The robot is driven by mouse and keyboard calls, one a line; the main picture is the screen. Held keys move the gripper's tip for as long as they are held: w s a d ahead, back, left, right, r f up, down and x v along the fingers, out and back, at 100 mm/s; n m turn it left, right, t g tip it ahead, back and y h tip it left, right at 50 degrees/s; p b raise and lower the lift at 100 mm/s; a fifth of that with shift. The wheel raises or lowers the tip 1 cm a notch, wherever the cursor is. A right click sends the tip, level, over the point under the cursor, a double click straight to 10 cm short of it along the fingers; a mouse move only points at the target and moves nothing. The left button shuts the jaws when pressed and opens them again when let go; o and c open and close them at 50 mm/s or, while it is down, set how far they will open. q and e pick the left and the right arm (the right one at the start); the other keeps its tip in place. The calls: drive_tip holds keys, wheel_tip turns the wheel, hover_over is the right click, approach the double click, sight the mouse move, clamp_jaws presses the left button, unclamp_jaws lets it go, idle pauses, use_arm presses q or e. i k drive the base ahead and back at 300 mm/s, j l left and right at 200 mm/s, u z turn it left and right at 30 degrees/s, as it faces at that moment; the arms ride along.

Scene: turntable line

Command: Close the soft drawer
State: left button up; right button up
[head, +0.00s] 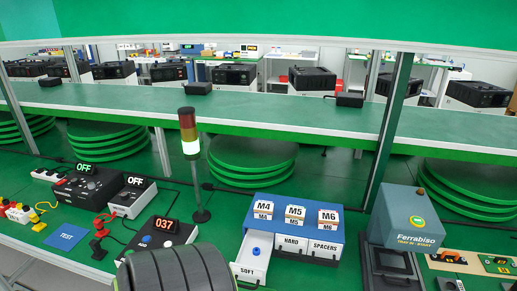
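The soft drawer (254,262) is the left one in a small blue-topped cabinet (268,208) on the green bench. It is pulled out toward me, with its white tray visible and a small blue item (256,251) in it. Its front carries the label SOFT and a dark handle low on it. The HARD drawer (291,244) and the SPACERS drawer (325,249) beside it are shut. Neither of my grippers shows in the head view.
A grey-blue Ferrabiso box (412,213) stands right of the cabinet. A signal tower (191,150) with its pale lower light lit stands to the left. A control box reading 037 (160,229) is nearby. A large dark ribbed rounded body fills the bottom edge, left of the drawer.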

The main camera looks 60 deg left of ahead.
sight(248, 267)
drive_tip(key=u, duration=2.1)
